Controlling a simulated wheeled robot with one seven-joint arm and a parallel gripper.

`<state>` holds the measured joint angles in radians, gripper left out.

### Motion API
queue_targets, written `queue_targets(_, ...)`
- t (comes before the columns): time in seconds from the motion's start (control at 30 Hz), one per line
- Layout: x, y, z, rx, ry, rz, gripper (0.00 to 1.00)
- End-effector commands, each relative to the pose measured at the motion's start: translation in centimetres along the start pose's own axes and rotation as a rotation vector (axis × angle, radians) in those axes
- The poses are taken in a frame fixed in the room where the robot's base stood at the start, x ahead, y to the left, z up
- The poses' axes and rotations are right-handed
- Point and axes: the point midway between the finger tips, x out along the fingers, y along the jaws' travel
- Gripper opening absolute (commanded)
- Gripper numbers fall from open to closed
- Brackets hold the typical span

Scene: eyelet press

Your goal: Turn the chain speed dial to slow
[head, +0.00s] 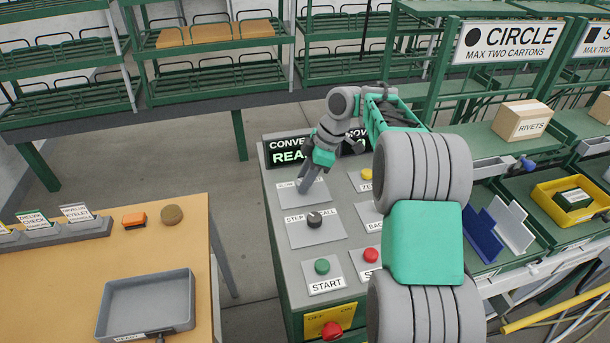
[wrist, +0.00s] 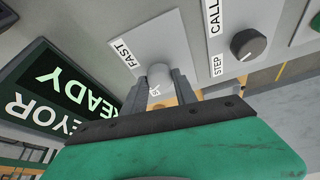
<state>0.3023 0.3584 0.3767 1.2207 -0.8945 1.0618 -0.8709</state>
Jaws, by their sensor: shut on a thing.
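The chain speed dial (wrist: 160,74) is a grey round knob on a pale plate on the control panel. In the wrist view it sits between the two dark fingers of my gripper (wrist: 161,86), which is shut on it. The FAST label (wrist: 122,53) shows beside it; another label under the fingers is mostly covered. I cannot make out the dial's pointer. In the head view my gripper (head: 307,184) reaches down to the plate (head: 288,188) at the panel's upper left and hides the dial.
The STEP/CALL knob (head: 314,219) is just below on the panel, with the green START button (head: 322,266) and a red button (head: 372,254). A yellow button (head: 366,174) lies to the right. The display (head: 287,151) behind reads READY. A grey tray (head: 147,303) rests on the left table.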

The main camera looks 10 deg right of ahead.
Motion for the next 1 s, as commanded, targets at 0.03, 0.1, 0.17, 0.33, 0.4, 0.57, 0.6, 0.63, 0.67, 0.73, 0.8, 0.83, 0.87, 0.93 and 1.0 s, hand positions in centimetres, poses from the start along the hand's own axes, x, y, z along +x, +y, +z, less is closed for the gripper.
queue_targets(0.03,-0.10,0.04,-0.04,-0.008,0.000,-0.003,0.00)
queue_targets(0.1,-0.06,0.03,-0.03,-0.017,0.000,-0.007,0.00)
queue_targets(0.17,-0.03,0.02,-0.02,-0.022,0.000,-0.009,0.00)
queue_targets(0.33,0.00,0.01,-0.02,-0.026,0.000,-0.010,0.00)
queue_targets(0.4,0.00,0.01,-0.02,-0.026,0.000,-0.010,0.00)
queue_targets(0.57,0.00,0.01,-0.02,-0.025,0.000,-0.010,0.36)
queue_targets(0.6,0.00,0.01,-0.02,-0.025,0.000,-0.010,0.40)
queue_targets(0.63,0.00,0.01,-0.02,-0.025,0.000,-0.010,0.42)
queue_targets(0.67,0.00,0.01,-0.02,-0.025,0.000,-0.010,0.44)
queue_targets(0.73,0.00,0.01,-0.02,-0.024,0.000,-0.009,0.50)
queue_targets(0.8,0.00,0.01,-0.01,-0.024,0.000,-0.009,0.55)
queue_targets(0.83,0.00,0.01,-0.01,-0.024,0.000,-0.009,0.55)
queue_targets(0.87,0.00,0.01,-0.01,-0.024,0.000,-0.009,0.55)
queue_targets(0.93,0.00,0.02,-0.01,-0.023,0.000,-0.009,0.55)
queue_targets(1.0,-0.01,0.02,-0.01,-0.023,0.000,-0.009,0.55)
